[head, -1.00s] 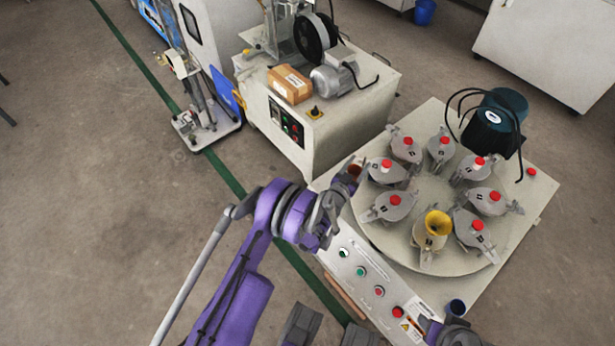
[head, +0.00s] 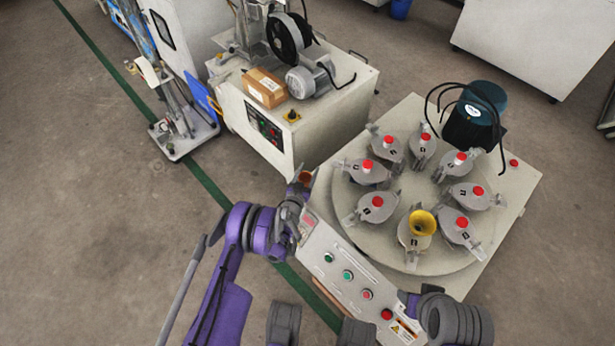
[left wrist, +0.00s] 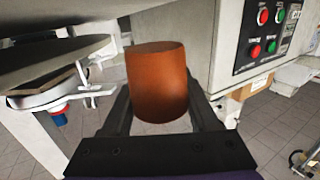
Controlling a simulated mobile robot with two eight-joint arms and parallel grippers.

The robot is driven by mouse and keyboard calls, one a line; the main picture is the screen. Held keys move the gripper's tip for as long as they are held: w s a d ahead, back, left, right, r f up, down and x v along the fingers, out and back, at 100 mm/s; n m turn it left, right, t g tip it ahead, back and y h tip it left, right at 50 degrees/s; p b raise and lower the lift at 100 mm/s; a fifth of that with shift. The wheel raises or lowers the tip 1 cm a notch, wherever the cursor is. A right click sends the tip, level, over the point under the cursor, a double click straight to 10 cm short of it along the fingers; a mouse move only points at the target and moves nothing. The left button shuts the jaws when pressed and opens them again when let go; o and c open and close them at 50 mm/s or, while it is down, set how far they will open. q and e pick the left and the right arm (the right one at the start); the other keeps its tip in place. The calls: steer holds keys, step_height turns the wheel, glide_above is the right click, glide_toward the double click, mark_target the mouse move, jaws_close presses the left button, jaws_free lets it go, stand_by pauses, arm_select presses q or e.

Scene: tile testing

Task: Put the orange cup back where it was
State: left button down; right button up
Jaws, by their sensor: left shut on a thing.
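The orange cup (left wrist: 158,85) is between the two fingers of my left gripper (left wrist: 163,110) in the left wrist view, upright or nearly so. In the head view the left gripper (head: 303,186) is shut on the cup (head: 305,177) beside the left corner of the turntable machine, and only a small part of the cup shows. My right arm (head: 440,315) shows at the bottom right by the control panel. Its gripper's fingers cannot be made out.
A control panel (head: 335,250) with buttons runs along the front edge. A machine with a cardboard box (head: 265,88) stands behind.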

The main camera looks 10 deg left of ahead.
mark_target(307, 178)
arm_select(q)
steer(key=shift+f+b, duration=0.3)
steer(key=shift+f, duration=1.1)
steer(key=shift+f, duration=0.1)
steer(key=shift+c, duration=0.8)
jaws_free()
